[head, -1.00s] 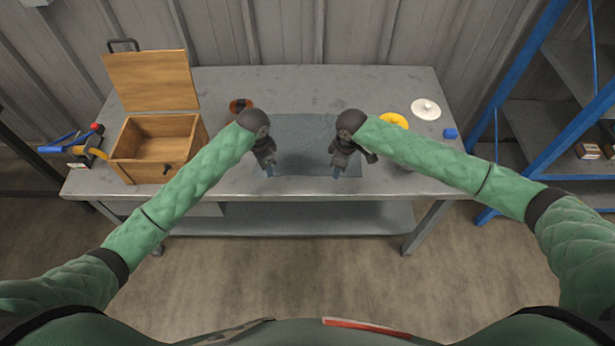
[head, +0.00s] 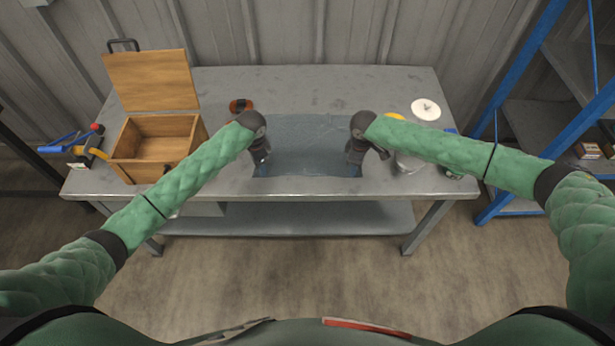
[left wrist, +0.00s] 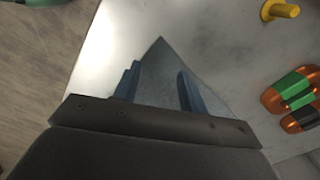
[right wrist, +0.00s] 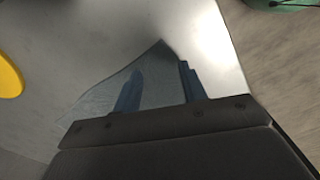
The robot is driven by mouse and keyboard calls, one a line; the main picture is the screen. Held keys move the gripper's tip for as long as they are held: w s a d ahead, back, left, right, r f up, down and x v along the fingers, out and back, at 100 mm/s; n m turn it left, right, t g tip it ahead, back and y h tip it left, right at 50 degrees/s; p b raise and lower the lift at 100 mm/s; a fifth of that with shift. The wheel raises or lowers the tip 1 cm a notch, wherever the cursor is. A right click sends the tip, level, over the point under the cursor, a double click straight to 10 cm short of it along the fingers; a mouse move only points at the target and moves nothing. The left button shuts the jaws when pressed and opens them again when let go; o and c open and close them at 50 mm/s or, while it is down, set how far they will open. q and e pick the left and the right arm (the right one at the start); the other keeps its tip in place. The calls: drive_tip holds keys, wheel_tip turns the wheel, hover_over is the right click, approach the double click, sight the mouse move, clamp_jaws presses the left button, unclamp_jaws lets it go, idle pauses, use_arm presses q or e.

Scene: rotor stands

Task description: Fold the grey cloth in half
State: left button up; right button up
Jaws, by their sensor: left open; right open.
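The grey cloth (head: 305,150) lies flat and spread out on the table between my two grippers. My left gripper (head: 260,165) is open at the cloth's near left corner. In the left wrist view a pointed cloth corner (left wrist: 160,75) lies between and beyond the open blue fingers (left wrist: 158,88). My right gripper (head: 355,168) is open at the near right corner. In the right wrist view that corner (right wrist: 155,62) shows between and around the open fingers (right wrist: 158,88). Whether the fingertips touch the cloth cannot be told.
An open wooden box (head: 150,155) stands on the table (head: 230,185) at left. An orange and black object (head: 240,105) lies behind my left gripper. A white lid (head: 425,109) and a yellow object (head: 395,117) lie at right. A blue shelf frame (head: 560,135) stands beside the table.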

use_arm(q)
drive_tip(key=shift+f, duration=0.65)
use_arm(e)
drive_tip(key=shift+f, duration=0.65)
use_arm(q)
drive_tip(key=shift+f, duration=0.15)
use_arm(e)
drive_tip(key=shift+f, duration=0.1)
use_arm(q)
clamp_jaws()
use_arm(e)
clamp_jaws()
use_arm(q)
drive_tip(key=shift+r, duration=0.25)
use_arm(e)
drive_tip(key=shift+r, duration=0.25)
